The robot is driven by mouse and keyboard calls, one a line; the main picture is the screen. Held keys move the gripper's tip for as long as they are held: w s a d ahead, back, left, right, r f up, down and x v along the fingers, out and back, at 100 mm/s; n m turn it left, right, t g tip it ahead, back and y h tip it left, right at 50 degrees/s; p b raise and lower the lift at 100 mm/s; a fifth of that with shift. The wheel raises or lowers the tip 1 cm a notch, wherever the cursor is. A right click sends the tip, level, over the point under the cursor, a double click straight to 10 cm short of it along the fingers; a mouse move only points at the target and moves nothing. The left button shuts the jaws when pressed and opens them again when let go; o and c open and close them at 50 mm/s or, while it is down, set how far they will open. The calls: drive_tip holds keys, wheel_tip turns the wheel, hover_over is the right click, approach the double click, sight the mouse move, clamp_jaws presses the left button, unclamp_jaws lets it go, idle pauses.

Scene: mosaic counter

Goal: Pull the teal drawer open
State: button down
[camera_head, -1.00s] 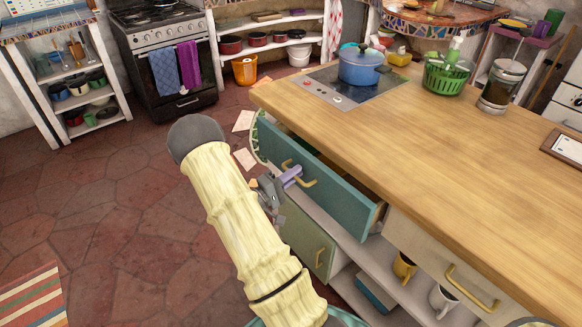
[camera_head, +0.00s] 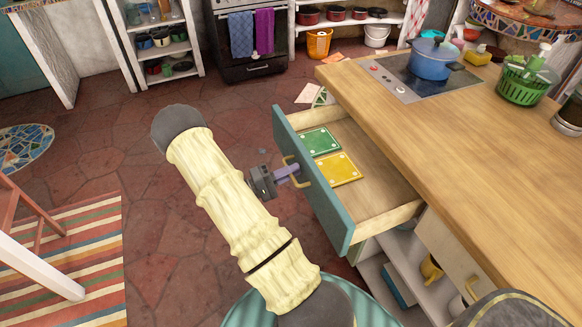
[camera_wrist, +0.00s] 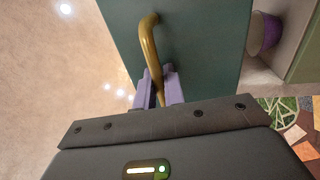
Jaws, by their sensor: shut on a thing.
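The teal drawer (camera_head: 315,180) stands well out from the counter in the head view. Its inside shows, with a green square piece (camera_head: 320,142) and a yellow square piece (camera_head: 338,169) lying on its floor. A brass handle (camera_head: 297,171) is on its front. My gripper (camera_head: 293,172), with purple fingers, is shut on this handle. In the wrist view the handle (camera_wrist: 150,50) runs down between the purple fingers (camera_wrist: 157,88), in front of the teal drawer front (camera_wrist: 195,45). The fingertips are partly hidden behind the handle and the gripper body.
The wooden counter top (camera_head: 430,130) holds a hob with a blue pot (camera_head: 432,60) and a green basket (camera_head: 525,85). Open floor (camera_head: 130,150) is at the left, with a striped rug (camera_head: 85,250) and a wooden chair (camera_head: 40,250).

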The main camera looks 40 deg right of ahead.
drive_tip(key=shift+a, duration=0.3)
drive_tip(key=c, duration=1.9)
unclamp_jaws()
drive_tip(key=shift+w, duration=0.1)
drive_tip(key=v, duration=1.7)
drive_tip(key=shift+w+a+b, duration=0.1)
drive_tip(key=shift+a+b, duration=0.05)
drive_tip(key=shift+b, duration=0.2)
